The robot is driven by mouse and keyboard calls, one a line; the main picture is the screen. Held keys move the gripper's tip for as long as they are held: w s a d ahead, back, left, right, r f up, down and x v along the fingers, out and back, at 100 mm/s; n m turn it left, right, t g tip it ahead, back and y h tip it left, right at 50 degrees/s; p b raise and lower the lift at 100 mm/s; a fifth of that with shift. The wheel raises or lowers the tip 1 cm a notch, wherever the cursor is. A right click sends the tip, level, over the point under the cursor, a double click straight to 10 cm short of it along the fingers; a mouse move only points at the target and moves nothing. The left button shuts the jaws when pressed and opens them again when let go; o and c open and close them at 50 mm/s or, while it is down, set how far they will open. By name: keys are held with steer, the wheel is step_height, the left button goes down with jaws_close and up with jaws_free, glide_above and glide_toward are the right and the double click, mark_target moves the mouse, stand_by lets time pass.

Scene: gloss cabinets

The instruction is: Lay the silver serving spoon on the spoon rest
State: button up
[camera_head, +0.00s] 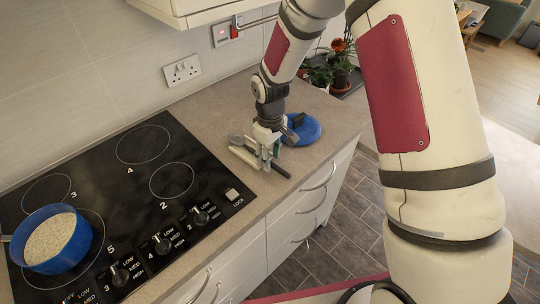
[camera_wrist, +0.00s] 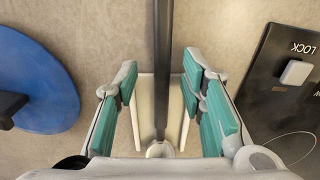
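My gripper (camera_head: 266,155) is low over the counter to the right of the hob. In the wrist view its teal-padded fingers (camera_wrist: 163,90) stand apart, one on each side of the spoon's dark handle (camera_wrist: 163,60), with gaps visible. The cream spoon rest (camera_head: 244,156) is beneath, and it also shows between the fingers in the wrist view (camera_wrist: 146,105). The silver serving spoon's handle (camera_head: 281,170) points toward the counter's front edge. Its grey bowl end (camera_head: 236,140) appears behind the gripper. The spoon lies along the rest; the exact contact is partly hidden by my fingers.
A blue lid (camera_head: 309,132) with a black knob lies close to the right of my gripper. The black hob (camera_head: 120,185) is at left, with a blue pan (camera_head: 75,257) of pale grains. Potted plants (camera_head: 335,70) stand at the back. Drawers (camera_head: 300,205) are below.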

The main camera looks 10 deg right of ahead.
step_height(320, 180, up, 12)
stand_by(0.6)
steer(key=s+d+r+m+t, duration=0.1)
steer(key=s+d+r+m, duration=0.15)
steer(key=s+r, duration=0.4)
steer(key=s+d+r+m+t, duration=0.1)
steer(key=s+d+r+t, duration=0.2)
steer(key=r, duration=0.6)
steer(key=s+d+r+m, duration=0.2)
steer(key=s, duration=0.5)
steer(key=s+d+r+m+t, duration=0.1)
steer(key=s+d+r+m, duration=0.1)
steer(key=s, duration=0.6)
steer(key=shift+s+d+r+t, duration=0.15)
steer(key=shift+r+t, duration=0.15)
steer(key=shift+r, duration=0.45)
